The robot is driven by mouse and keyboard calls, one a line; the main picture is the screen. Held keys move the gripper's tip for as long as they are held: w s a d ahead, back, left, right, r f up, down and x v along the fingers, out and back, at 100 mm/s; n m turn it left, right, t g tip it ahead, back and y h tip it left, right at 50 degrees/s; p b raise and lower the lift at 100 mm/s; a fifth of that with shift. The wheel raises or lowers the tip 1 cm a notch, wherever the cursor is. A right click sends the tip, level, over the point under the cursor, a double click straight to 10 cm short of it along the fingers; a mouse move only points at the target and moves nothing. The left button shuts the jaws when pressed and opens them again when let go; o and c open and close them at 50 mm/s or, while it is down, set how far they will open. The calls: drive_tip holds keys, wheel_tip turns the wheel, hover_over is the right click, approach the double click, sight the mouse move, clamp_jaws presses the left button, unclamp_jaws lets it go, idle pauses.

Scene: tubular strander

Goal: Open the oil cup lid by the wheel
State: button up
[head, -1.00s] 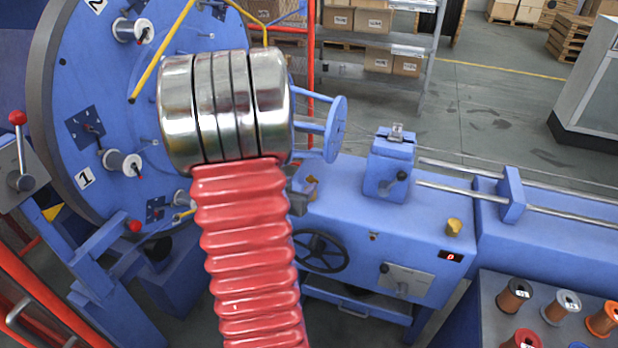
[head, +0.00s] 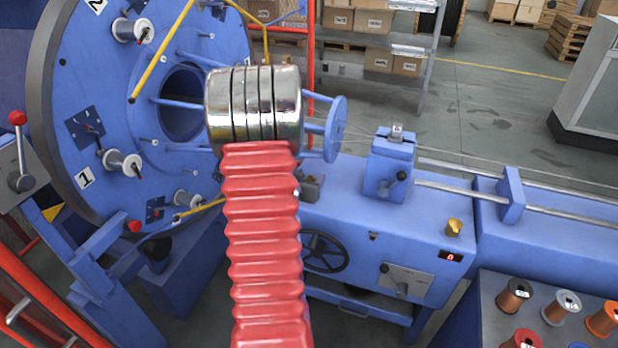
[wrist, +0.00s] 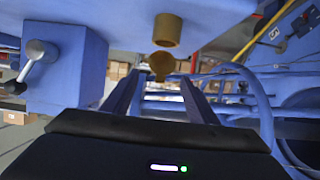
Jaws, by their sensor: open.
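The black handwheel (head: 324,251) is on the front of the blue machine bed. The wrist view, which appears upside down, shows the brass oil cup (wrist: 167,29) against the blue bed. A rounder brass piece, seemingly its lid (wrist: 160,66), shows near the fingertips. My gripper (wrist: 161,82) is open, and the brass piece appears between or just beyond its fingers. I cannot tell whether they touch, or how far the lid is tilted.
A second brass cup (head: 453,228) stands farther right on the bed. A blue block with a black lever (head: 390,170) stands right of my gripper. The large blue disc (head: 130,110) with bobbins is at left. A panel with spools (head: 555,325) is at lower right.

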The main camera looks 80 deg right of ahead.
drive_tip(key=c, duration=1.1)
drive_tip(key=shift+o, duration=0.2)
drive_tip(key=shift+d+r, duration=0.1)
drive_tip(key=shift+d, duration=0.05)
drive_tip(key=shift+s+d+r+y, duration=0.1)
drive_tip(key=shift+s+d+y, duration=0.15)
drive_tip(key=shift+y, duration=0.4)
drive_tip(key=shift+s+d+r+y, duration=0.1)
drive_tip(key=shift+d+y, duration=0.25)
drive_tip(key=shift+y, duration=0.3)
drive_tip(key=shift+d, duration=0.1)
drive_tip(key=shift+w+y, duration=0.15)
drive_tip(key=shift+y, duration=0.15)
drive_tip(key=o, duration=1.1)
drive_tip(key=shift+w, duration=0.1)
drive_tip(key=shift+c, duration=0.2)
